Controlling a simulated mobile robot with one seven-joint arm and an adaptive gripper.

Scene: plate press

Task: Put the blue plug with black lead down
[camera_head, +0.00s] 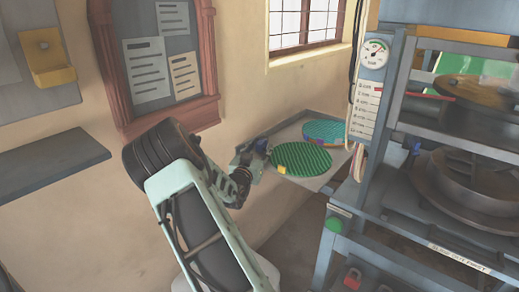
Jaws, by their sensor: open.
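My gripper (257,156) is at the left end of a grey wall-side shelf (317,182), small and far off in the head view. It is open. A small dark blue piece (261,146) shows right at the gripper's fingers; it may be the blue plug, but it is too small to be sure. I cannot tell whether it rests on the shelf or touches a finger. Its black lead cannot be made out. My own arm covers part of the area below and left of the gripper.
A green ribbed disc (301,160) with a yellow tab lies on the shelf just right of my gripper. A second disc (325,132), blue and green, lies behind it. The press frame (386,120) with its gauge (375,53) stands at the right. A notice board (160,57) hangs on the wall.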

